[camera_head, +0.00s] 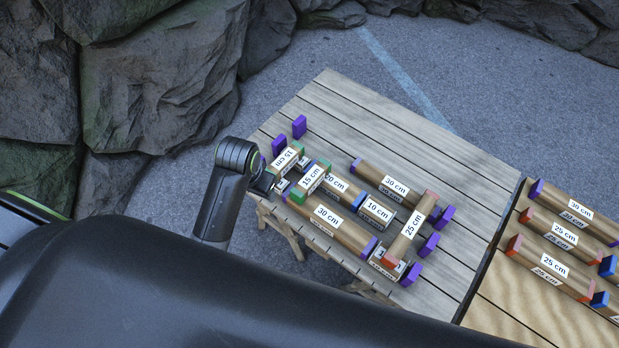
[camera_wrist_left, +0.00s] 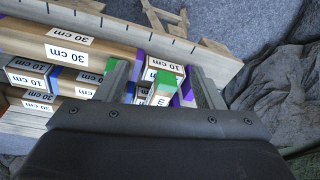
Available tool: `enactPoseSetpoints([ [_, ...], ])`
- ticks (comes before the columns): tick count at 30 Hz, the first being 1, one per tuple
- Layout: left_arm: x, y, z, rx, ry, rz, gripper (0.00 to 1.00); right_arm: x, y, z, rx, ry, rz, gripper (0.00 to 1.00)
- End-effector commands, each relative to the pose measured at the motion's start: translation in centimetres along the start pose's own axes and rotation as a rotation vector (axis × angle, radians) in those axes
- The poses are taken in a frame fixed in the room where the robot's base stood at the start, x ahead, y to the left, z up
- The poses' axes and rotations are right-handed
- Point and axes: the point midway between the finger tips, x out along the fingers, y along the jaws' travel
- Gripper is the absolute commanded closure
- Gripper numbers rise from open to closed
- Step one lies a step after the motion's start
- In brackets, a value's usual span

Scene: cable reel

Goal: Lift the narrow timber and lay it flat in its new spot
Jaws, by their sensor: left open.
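Several labelled timbers with coloured ends lie on the slatted wooden table; I cannot tell which one the task calls narrow. A green-ended 15 cm timber (camera_head: 286,161) lies at the table's left edge, and another 15 cm timber (camera_head: 313,179) lies just right of it, across other timbers. My left gripper (camera_head: 279,180) is over this left edge, close to the first timber. In the left wrist view my left gripper (camera_wrist_left: 163,88) is open, with a green-ended timber (camera_wrist_left: 165,86) between its fingers; contact is unclear. My right gripper is not in view.
A 30 cm timber (camera_head: 322,213), a 25 cm timber (camera_head: 411,229) and a 10 cm timber (camera_head: 376,210) crowd the near side. Purple blocks (camera_head: 299,127) stand around them. The table's far side (camera_head: 400,130) is clear. More timbers (camera_head: 556,262) lie on a second table at right.

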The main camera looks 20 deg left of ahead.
Motion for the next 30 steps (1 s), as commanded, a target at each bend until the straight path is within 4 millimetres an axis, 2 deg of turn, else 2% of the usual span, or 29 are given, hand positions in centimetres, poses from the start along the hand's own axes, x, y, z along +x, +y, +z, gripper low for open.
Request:
enactPoseSetpoints([
  [1,-0.4,0.9,-2.4,0.025,-0.010,0.015,0.38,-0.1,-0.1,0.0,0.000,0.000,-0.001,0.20],
  [6,-1.6,3.7,-8.4,0.118,-0.071,0.051,0.38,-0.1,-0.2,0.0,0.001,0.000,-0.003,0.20],
  [9,-2.8,5.3,-11.3,0.169,-0.102,0.065,0.38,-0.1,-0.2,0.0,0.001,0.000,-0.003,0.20],
  [12,-3.8,6.4,-13.4,0.211,-0.126,0.072,0.38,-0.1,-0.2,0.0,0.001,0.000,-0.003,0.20],
  [17,-4.7,7.4,-14.9,0.245,-0.148,0.077,0.38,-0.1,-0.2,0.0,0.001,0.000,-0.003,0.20],
  [20,-4.1,7.6,-14.9,0.250,-0.155,0.077,0.38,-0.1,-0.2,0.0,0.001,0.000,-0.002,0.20],
  [23,-2.5,7.7,-14.6,0.250,-0.158,0.078,0.38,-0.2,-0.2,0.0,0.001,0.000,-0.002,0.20],
  [30,2.7,8.0,-13.7,0.250,-0.156,0.077,0.38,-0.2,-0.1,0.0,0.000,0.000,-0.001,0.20],
])
